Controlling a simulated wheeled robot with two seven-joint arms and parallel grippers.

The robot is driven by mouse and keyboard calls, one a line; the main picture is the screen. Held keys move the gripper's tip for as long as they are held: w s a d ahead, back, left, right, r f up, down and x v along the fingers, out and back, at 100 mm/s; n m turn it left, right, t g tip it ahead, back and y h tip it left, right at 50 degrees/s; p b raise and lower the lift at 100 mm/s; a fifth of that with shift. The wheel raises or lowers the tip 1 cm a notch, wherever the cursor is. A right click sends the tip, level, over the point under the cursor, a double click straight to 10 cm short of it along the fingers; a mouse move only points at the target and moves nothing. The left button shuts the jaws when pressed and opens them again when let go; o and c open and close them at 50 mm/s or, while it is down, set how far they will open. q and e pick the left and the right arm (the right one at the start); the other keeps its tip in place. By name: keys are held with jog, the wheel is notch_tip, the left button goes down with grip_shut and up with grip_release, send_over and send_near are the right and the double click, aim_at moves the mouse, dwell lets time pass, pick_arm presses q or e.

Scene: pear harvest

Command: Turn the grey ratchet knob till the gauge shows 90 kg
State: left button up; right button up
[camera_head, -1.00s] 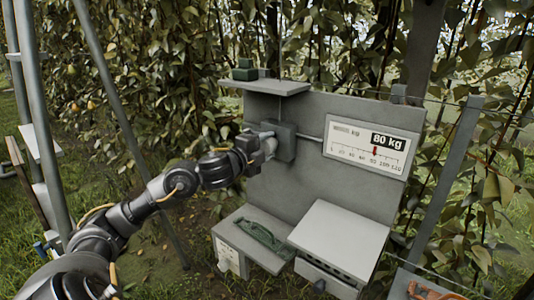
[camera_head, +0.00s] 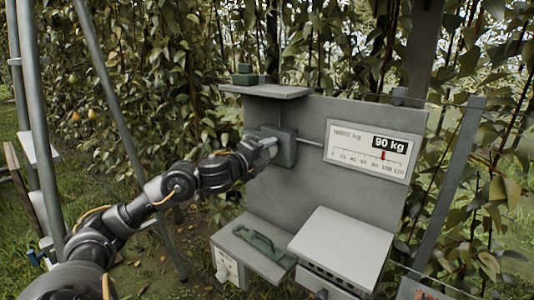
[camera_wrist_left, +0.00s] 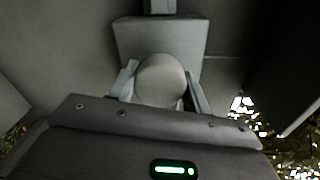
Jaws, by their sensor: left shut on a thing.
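The grey ratchet knob (camera_wrist_left: 160,80) shows in the left wrist view as a rounded grey cap in front of a square grey block. My left gripper (camera_head: 268,146) is shut on it, with one finger on each side. In the head view the gripper hides most of the knob. The grey block (camera_head: 286,150) is fixed to the upright grey panel. The gauge (camera_head: 368,150) on the panel's right reads "90 kg" in a black box, with a red pointer between the 80 and 100 marks. My right gripper is not in view.
A grey shelf (camera_head: 266,91) with a small green block (camera_head: 245,74) juts out above the knob. Below are a light grey box (camera_head: 342,246) and a ledge with a green handle-like tool (camera_head: 262,238). Metal poles (camera_head: 33,120) stand at the left. Foliage is close behind.

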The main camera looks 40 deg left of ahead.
pick_arm(q)
jog(key=shift+f, duration=0.1)
jog(key=o, duration=1)
jog(key=shift+c, duration=0.2)
jog(key=s+b, duration=0.5)
jog(key=s, duration=0.5)
jog(key=shift+s+r, duration=0.2)
jog(key=shift+s, duration=0.2)
jog(key=shift+d, duration=0.1)
jog(key=shift+f, duration=0.1)
